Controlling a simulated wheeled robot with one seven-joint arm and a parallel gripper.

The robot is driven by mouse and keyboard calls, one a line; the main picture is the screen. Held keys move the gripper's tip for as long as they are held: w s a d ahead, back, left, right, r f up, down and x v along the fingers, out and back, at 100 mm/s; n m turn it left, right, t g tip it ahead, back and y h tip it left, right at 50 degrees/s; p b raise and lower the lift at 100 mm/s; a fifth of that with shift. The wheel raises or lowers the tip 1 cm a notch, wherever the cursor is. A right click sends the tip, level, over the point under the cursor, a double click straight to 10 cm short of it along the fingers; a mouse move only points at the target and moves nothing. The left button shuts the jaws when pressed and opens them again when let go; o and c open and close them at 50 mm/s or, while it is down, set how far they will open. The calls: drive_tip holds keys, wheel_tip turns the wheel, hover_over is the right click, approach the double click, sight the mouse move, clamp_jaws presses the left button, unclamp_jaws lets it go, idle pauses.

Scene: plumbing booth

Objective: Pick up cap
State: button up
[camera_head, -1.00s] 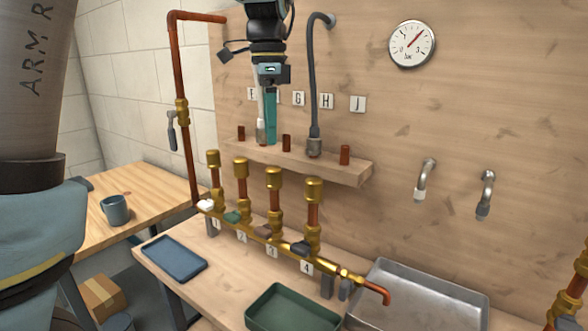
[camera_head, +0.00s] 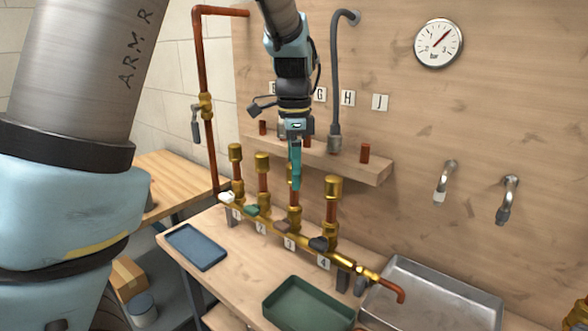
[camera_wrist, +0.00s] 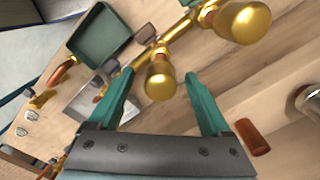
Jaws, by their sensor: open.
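Brass caps top the vertical copper pipes of the brass manifold: the cap over 1 (camera_head: 235,152), the cap over 2 (camera_head: 262,161) and the cap over 4 (camera_head: 333,187) show in the head view. My gripper (camera_head: 295,178) points down and hides most of the cap over 3. In the wrist view, my gripper (camera_wrist: 163,88) is open, with one teal finger on each side of a brass cap (camera_wrist: 160,82). That cap appears beyond the fingertips; contact is not visible. Another brass cap (camera_wrist: 243,20) lies to the upper right, outside the fingers.
A wooden shelf (camera_head: 375,173) with short copper pieces (camera_head: 365,153) is on the wall behind. A grey flexible hose (camera_head: 335,80) rises from it. A green tray (camera_head: 305,302), a blue tray (camera_head: 197,246) and a metal sink (camera_head: 440,295) are by the manifold.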

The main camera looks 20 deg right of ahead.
clamp_jaws()
idle(0.6)
wheel_tip(320, 180, up, 10)
drive_tip(key=shift+f+b, duration=0.2)
drive_tip(key=shift+b, duration=0.7)
drive_tip(key=shift+r+p, duration=2.05)
drive_tip(key=shift+r, duration=0.45)
